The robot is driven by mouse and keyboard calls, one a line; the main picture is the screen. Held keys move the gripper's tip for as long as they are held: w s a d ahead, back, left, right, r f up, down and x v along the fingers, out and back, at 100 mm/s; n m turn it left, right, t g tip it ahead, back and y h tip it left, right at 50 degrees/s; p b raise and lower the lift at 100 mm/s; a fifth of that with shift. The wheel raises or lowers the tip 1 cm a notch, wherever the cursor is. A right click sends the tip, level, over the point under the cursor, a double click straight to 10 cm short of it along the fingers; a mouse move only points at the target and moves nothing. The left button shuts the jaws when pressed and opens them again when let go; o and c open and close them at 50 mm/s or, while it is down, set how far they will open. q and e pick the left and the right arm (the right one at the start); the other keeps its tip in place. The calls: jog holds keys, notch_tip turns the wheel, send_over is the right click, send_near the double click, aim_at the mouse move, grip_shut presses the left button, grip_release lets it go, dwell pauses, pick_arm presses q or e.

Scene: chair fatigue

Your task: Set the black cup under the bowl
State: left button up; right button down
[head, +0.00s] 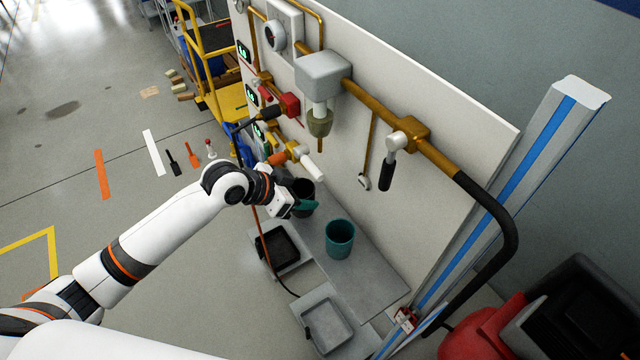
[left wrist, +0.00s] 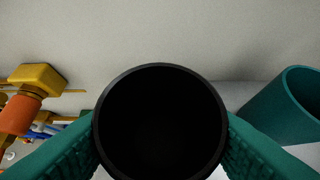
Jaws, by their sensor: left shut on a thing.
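The black cup (head: 301,187) is between the teal fingers of my left gripper (head: 303,207), beside the white panel. In the left wrist view the black cup (left wrist: 160,120) fills the middle, mouth facing the camera, with a teal finger on each side. It looks empty. The bowl (head: 320,122), a small greenish translucent one, hangs under a grey box on the panel, above and slightly right of the cup in the head view. I cannot tell whether the cup's base touches the grey shelf. The bowl is not seen in the left wrist view. My right gripper is out of view.
A teal cup (head: 340,240) stands on the grey shelf (head: 368,277) right of the black cup; it also shows in the left wrist view (left wrist: 290,105). Grey trays (head: 325,320) sit below. Pipes, a red valve (head: 289,104) and a black-handled lever (head: 387,172) stick out from the panel.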

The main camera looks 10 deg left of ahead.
aim_at(311, 188)
pick_arm(q)
jog(key=shift+w+d, duration=0.65)
jog(key=w+d+p, duration=0.1)
jog(key=w+d, duration=0.1)
jog(key=shift+w+d+r, duration=0.15)
jog(key=shift+w+d, duration=0.1)
jog(key=shift+d, duration=0.05)
jog(key=shift+a+f, duration=0.1)
jog(key=shift+f, duration=0.85)
jog(key=shift+s+a, duration=0.1)
jog(key=shift+s, duration=0.05)
jog(key=o, duration=1)
